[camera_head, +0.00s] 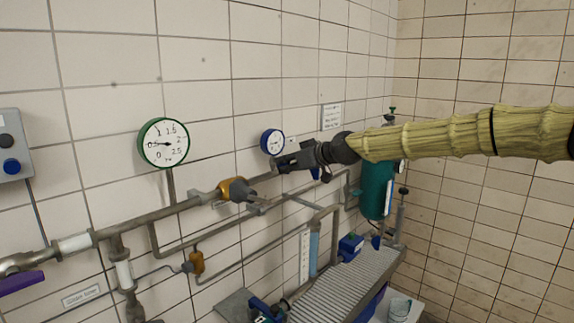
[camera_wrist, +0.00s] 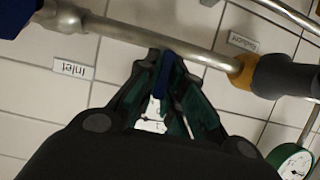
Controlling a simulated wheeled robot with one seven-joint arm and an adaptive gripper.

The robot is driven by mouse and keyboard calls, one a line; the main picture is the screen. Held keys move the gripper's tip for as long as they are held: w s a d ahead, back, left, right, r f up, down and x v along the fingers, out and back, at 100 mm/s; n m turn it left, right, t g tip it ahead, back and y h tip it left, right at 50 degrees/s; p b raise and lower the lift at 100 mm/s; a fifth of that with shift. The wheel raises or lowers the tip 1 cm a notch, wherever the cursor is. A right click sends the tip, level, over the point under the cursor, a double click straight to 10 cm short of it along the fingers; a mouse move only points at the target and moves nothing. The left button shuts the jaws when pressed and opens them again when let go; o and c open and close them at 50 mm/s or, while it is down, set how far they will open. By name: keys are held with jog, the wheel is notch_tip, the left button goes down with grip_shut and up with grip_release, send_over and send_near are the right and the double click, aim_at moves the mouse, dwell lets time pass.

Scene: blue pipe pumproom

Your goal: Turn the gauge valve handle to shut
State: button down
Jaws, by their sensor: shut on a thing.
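The gauge valve handle appears to be the narrow blue piece (camera_wrist: 164,76) between my fingertips in the wrist view. It points roughly across the grey pipe (camera_wrist: 140,35) there. My gripper (camera_wrist: 168,66) is shut on it, one dark finger on each side. In the head view my gripper (camera_head: 280,164) is just below the small blue-rimmed gauge (camera_head: 272,141), near the wall pipe. The handle is hidden by the fingers in the head view. A white patch, perhaps a dial, shows between the fingers in the wrist view.
A green-rimmed gauge (camera_head: 164,143) stands to the left above an orange-collared valve (camera_head: 235,190). A teal tank (camera_head: 375,186) is at the right, behind my arm. Labels reading "Inlet" (camera_wrist: 74,68) and another (camera_wrist: 243,43) are on the wall tiles.

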jog(key=shift+d+b, duration=0.15)
jog(key=shift+b, duration=0.2)
jog(key=shift+w+f+m+y+b, duration=0.1)
jog(key=shift+f+m+y+b, duration=0.05)
jog(key=shift+m+y+b, duration=0.35)
jog(key=shift+w+d+f+m+g+y+b, duration=0.15)
jog(key=shift+m+g+y+b, duration=0.25)
jog(key=shift+m+y+b, duration=1.15)
jog(key=shift+w+d+f+m+g+y+b, duration=0.15)
jog(key=shift+m+g+y+b, duration=0.3)
jog(key=shift+m+b, duration=2.05)
jog(key=shift+d+f+m+g+y+b, duration=0.15)
jog(key=shift+m+g+y+b, duration=0.2)
jog(key=shift+m+y+b, duration=1.2)
jog(key=shift+r+m+h, duration=0.1)
jog(key=shift+m+h, duration=0.25)
jog(key=shift+m, duration=0.55)
